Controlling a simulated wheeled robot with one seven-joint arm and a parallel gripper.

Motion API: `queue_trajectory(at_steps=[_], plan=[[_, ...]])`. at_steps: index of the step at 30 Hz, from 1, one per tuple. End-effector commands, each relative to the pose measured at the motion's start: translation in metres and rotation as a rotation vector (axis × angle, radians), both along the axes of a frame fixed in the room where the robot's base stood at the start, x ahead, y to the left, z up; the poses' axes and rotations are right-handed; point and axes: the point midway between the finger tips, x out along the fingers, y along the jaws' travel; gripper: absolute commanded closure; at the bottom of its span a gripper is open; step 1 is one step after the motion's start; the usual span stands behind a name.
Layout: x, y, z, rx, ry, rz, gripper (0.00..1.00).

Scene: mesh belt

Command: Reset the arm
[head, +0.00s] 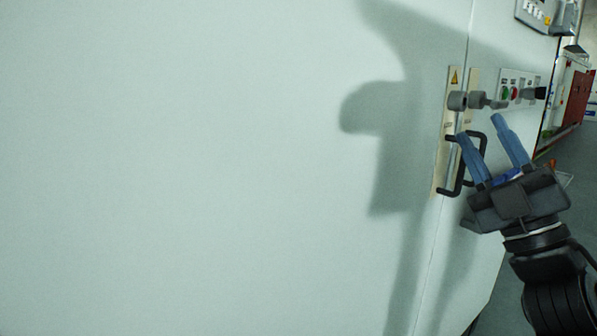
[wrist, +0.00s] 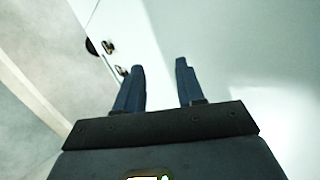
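My gripper (head: 479,127) is at the right of the head view, in front of a pale cabinet (head: 220,170). Its two blue fingers point up and stand apart with nothing between them. In the head view the left finger overlaps a black cabinet handle (head: 443,193); I cannot tell whether they touch. The wrist view also shows the gripper (wrist: 160,66) with its fingers spread and empty, and the pale cabinet surface (wrist: 235,40) beyond.
Above the handle are a grey latch (head: 457,101) and a panel (head: 515,86) with red and green buttons. Another control box (head: 541,12) is at the top right. Floor (head: 545,215) shows at the right, with a red cabinet (head: 577,95) farther back.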

Motion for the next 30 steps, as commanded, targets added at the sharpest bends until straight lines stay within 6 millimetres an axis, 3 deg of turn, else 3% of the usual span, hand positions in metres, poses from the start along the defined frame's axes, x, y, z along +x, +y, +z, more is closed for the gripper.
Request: queue_trajectory(at_steps=[3,8,15,21,30], plan=[[-0.022,0.009,-0.046,0.119,0.086,0.040,0.62],[-0.056,0.019,-0.099,0.266,0.198,0.081,0.62],[-0.119,0.032,-0.170,0.467,0.381,0.118,0.62],[-0.180,0.040,-0.219,0.615,0.544,0.132,0.62],[-0.280,0.045,-0.268,0.798,0.801,0.121,0.62]])
